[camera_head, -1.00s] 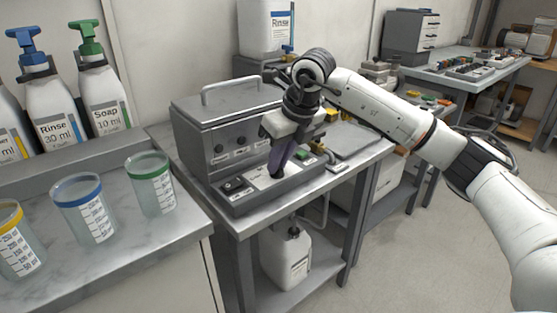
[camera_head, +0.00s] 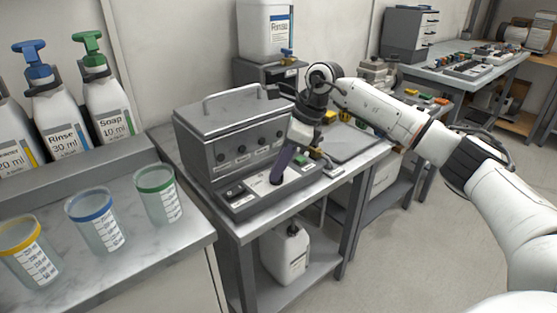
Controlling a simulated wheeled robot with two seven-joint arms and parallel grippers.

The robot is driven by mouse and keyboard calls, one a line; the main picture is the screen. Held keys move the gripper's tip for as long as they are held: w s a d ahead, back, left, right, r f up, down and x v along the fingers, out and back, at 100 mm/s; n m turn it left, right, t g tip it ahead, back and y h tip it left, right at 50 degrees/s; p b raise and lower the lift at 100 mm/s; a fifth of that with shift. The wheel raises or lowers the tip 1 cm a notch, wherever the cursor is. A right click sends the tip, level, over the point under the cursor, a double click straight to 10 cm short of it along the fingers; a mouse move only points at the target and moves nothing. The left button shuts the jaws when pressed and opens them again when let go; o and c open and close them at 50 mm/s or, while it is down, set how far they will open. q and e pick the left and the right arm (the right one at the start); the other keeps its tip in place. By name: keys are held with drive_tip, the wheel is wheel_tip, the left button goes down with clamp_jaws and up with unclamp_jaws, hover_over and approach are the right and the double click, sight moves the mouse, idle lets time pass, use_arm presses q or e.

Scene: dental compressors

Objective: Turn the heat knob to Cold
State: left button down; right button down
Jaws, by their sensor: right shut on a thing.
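A grey metal machine (camera_head: 222,130) with a top handle stands on a metal table, with a row of dark knobs (camera_head: 240,149) on its front face. A lower panel (camera_head: 240,205) juts out in front, with a dark switch at its left and pale labels. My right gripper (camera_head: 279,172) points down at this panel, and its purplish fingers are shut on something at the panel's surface. The fingers hide what they hold, so I cannot tell the heat knob or its setting. My left gripper is not in view.
On the left counter stand measuring cups with yellow, blue (camera_head: 95,220) and green rims, with pump bottles (camera_head: 60,125) behind. A white jug (camera_head: 285,253) sits on the shelf below. A flat grey plate (camera_head: 352,143) lies right of the machine.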

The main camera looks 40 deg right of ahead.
drive_tip(key=shift+r+n+p, duration=0.15)
drive_tip(key=shift+n+p, duration=0.2)
drive_tip(key=shift+n, duration=0.35)
drive_tip(key=shift+w+n+g+y+p, duration=0.1)
drive_tip(key=shift+n+g+y+p, duration=0.35)
drive_tip(key=shift+n, duration=0.45)
drive_tip(key=c, duration=1.8)
unclamp_jaws()
drive_tip(key=v, duration=1)
